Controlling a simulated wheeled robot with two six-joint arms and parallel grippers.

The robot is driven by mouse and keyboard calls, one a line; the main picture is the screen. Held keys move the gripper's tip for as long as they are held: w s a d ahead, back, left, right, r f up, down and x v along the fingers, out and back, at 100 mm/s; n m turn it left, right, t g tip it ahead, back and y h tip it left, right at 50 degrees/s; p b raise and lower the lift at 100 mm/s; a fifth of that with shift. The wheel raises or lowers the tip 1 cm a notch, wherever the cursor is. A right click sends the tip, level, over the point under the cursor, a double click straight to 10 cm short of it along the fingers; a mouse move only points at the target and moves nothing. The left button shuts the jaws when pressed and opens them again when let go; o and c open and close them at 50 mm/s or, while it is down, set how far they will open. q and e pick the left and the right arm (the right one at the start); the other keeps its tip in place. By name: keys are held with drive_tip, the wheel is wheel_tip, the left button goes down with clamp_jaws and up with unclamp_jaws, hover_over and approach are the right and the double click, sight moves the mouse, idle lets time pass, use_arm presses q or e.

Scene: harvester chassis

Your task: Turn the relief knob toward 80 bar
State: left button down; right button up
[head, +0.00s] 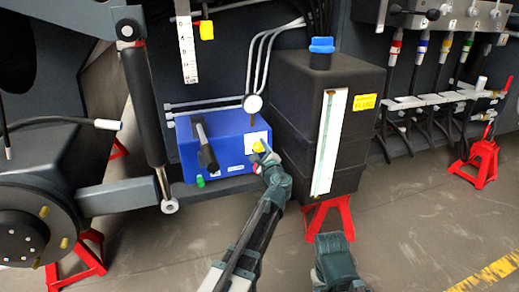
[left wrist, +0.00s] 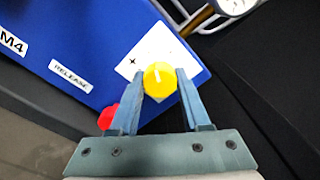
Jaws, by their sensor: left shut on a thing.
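The relief knob (left wrist: 159,80) is a round yellow knob with a small white mark on its face. It sits on a white label plate (left wrist: 138,58) on the blue valve block (left wrist: 75,35); in the head view the knob (head: 259,147) shows small at the right of the blue block (head: 224,140). My left gripper (left wrist: 158,90) has its two fingers on either side of the knob, shut on it; it also shows in the head view (head: 264,158). My right gripper (head: 335,255) is low in the head view, away from the block; its fingers cannot be made out.
A round gauge (head: 253,103) stands above the block. A black lever (head: 205,148) sticks out of its front. A red button (left wrist: 107,117) is beside my left finger. The black tank (head: 285,120) with a sight strip stands close on the right.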

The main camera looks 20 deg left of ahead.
use_arm(q)
drive_tip(key=n, duration=0.7)
drive_tip(key=shift+n+y+b, duration=0.3)
drive_tip(key=shift+n, duration=0.1)
drive_tip(key=n, duration=0.3)
drive_tip(key=shift+r+n, duration=0.1)
drive_tip(key=shift+n, duration=2.1)
drive_tip(key=shift+c, duration=1.9)
unclamp_jaws()
